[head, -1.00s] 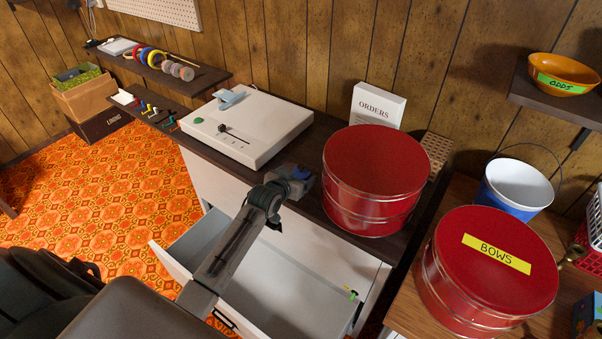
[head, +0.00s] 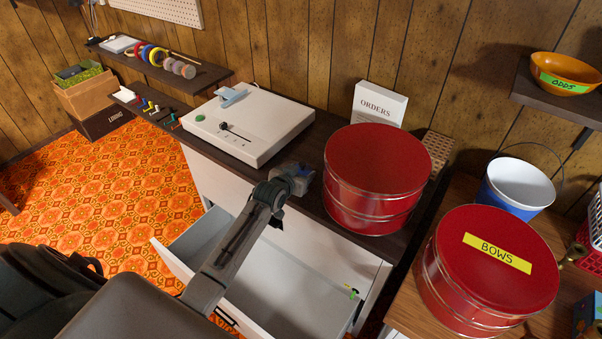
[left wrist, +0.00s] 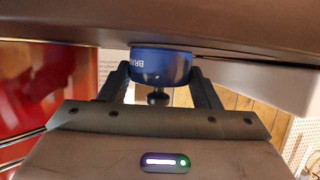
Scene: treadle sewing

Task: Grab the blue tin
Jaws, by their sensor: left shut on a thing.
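A dark knob-like part shows on the tin. In the head view my left gripper (head: 297,174) is at the worktop's front edge, left of the plain red tin, and mostly hides the blue tin. I cannot tell whether the tin still touches the worktop. My right gripper is not in view.
A plain red round tin (head: 375,175) stands close right of the gripper. A white machine box (head: 248,125) stands left behind it. An open white drawer (head: 285,290) lies below my left arm. A red tin labelled "BOWS" (head: 490,275) stands on the right-hand table.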

